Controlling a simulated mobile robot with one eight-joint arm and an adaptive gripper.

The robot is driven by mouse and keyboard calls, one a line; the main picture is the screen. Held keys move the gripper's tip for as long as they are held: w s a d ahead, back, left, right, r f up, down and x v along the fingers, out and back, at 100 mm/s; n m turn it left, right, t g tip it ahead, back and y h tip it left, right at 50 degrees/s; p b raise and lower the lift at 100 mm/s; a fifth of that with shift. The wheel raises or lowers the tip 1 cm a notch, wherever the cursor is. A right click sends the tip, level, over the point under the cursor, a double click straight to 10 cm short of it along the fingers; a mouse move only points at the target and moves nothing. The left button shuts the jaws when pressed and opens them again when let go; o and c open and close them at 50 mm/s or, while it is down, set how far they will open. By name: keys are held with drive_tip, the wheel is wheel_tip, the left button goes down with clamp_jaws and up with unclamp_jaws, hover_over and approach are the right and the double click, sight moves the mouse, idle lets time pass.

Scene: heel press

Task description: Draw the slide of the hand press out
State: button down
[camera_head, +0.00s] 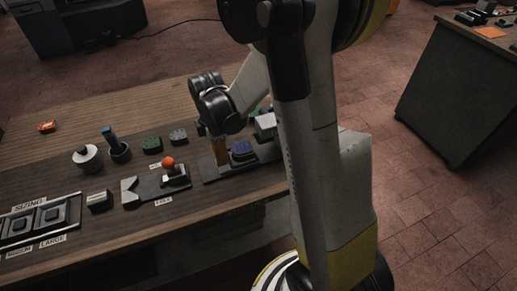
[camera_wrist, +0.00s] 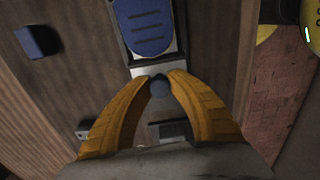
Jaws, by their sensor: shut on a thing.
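The hand press (camera_head: 212,173) stands on the wooden bench, partly behind my arm in the head view. Its slide shows in the wrist view as a pale plate (camera_wrist: 143,72) with a dark round knob (camera_wrist: 160,86) at its near end. A blue ribbed heel pad (camera_wrist: 146,26) lies in the slide's bed and also shows in the head view (camera_head: 242,148). My gripper (camera_wrist: 161,80) has its orange fingertips closed around the knob. In the head view my gripper (camera_head: 219,152) points down at the left end of the press.
A fixture with a red ball knob (camera_head: 168,162) stands left of the press. A sizing tray (camera_head: 40,219) sits at the front left.

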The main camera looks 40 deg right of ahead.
drive_tip(key=shift+w+a, duration=0.2)
drive_tip(key=shift+a, duration=0.55)
drive_tip(key=shift+w+a, duration=0.25)
drive_tip(key=shift+a, duration=0.55)
drive_tip(key=shift+w+a, duration=0.2)
drive_tip(key=shift+a, duration=0.55)
drive_tip(key=c, duration=1.6)
unclamp_jaws()
drive_tip(key=shift+a, duration=0.15)
drive_tip(key=o, duration=1.1)
drive_tip(key=shift+o, duration=0.2)
drive_tip(key=shift+r, duration=0.1)
drive_tip(key=shift+r+p, duration=1.15)
drive_tip(key=shift+r, duration=0.55)
drive_tip(key=shift+r, duration=0.1)
drive_tip(key=shift+r+p, duration=0.7)
drive_tip(key=shift+r, duration=0.15)
drive_tip(key=shift+r+p, duration=1.05)
drive_tip(key=shift+r, duration=0.45)
